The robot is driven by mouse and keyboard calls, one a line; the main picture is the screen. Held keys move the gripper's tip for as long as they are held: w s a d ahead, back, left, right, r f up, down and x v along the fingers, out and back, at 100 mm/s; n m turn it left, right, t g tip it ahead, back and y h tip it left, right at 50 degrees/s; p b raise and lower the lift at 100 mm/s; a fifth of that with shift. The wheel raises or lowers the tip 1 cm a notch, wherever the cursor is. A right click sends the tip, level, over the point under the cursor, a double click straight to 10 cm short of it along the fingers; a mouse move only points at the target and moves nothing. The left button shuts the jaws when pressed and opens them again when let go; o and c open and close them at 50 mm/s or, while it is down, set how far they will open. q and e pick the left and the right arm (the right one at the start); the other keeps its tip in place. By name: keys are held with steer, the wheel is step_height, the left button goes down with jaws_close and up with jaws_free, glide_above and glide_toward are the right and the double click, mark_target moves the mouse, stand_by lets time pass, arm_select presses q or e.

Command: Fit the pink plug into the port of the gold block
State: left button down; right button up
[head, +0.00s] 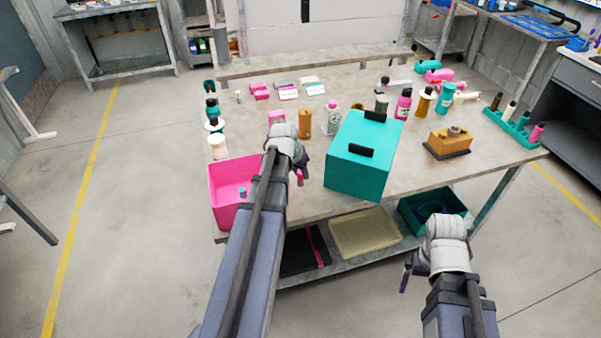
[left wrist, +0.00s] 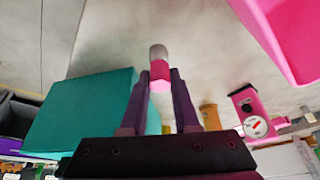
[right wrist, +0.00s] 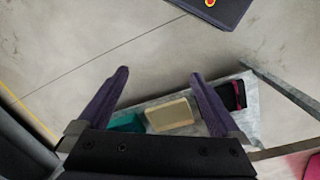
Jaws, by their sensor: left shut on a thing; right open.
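The pink plug (left wrist: 160,78) is pink with a grey end. My left gripper (head: 301,172) is shut on it; both fingers flank it in the left wrist view. In the head view, the plug (head: 299,178) hangs above the table, between the pink bin and the teal box, partly hidden by the gripper. The gold block (head: 449,144) sits on a dark base on the table's right part, beyond the teal box from my left gripper. A round raised port (head: 454,131) shows on its top. My right gripper (right wrist: 159,76) is open and empty, in front of the table.
The large teal box (head: 358,165) with black handles stands between my left gripper and the gold block. A pink bin (head: 232,205) stands at the table's left front. Bottles stand behind the box. A teal rack (head: 515,128) holds several pieces at the right edge.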

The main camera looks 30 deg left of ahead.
arm_select(q)
step_height(320, 180, up, 6)
steer(key=p, duration=0.5)
steer(key=shift+r, duration=0.15)
